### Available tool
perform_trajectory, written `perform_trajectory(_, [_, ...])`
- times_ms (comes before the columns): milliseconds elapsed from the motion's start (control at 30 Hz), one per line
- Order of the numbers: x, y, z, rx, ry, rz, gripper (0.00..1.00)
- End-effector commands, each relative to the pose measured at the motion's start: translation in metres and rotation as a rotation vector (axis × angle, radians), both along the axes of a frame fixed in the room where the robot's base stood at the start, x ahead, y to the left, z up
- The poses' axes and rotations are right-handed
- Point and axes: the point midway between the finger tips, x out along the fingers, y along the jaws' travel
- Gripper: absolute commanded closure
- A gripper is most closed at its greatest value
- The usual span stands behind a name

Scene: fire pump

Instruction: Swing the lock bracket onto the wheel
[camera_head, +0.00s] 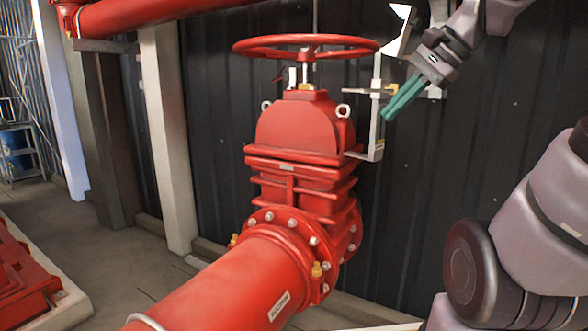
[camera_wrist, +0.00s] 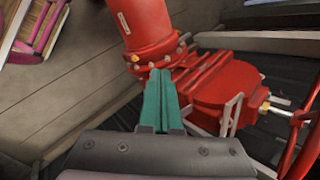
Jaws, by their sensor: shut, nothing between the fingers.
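The red handwheel (camera_head: 300,46) sits level on top of the red gate valve (camera_head: 300,135); part of it shows at the right edge of the wrist view (camera_wrist: 298,140). The lock bracket (camera_head: 376,130) is a thin light-grey metal frame standing upright at the right side of the valve, its upper end near the wheel's right rim. In the wrist view the bracket (camera_wrist: 231,116) lies right of my fingers. My gripper (camera_head: 388,116) has teal fingers, shut and empty, pointing down-left just right of the bracket; its fingers also show in the wrist view (camera_wrist: 160,74). Whether they touch the bracket I cannot tell.
A dark corrugated wall (camera_head: 480,125) stands close behind the valve. A large red pipe (camera_head: 225,288) runs from the valve toward the front left. A pale post (camera_head: 168,140) stands left of the valve. Open floor (camera_head: 130,262) lies at the left.

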Motion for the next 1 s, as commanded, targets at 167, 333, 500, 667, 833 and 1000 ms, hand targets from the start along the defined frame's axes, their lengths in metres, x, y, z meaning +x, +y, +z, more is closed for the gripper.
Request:
perform_trajectory(167, [-0.034, 0.002, -0.025, -0.416, -0.220, 0.276, 1.00])
perform_trajectory(333, [-0.043, -0.002, -0.030, -0.630, -0.355, 0.419, 0.69])
perform_trajectory(500, [-0.042, -0.003, -0.031, -0.658, -0.371, 0.436, 0.37])
perform_trajectory(667, [-0.029, -0.005, -0.019, -0.476, -0.287, 0.284, 0.37])
perform_trajectory(833, [0.024, -0.025, 0.033, 0.097, -0.056, -0.162, 0.37])
perform_trajectory(1000, [0.092, -0.094, 0.116, 0.744, 0.123, -0.567, 0.37])
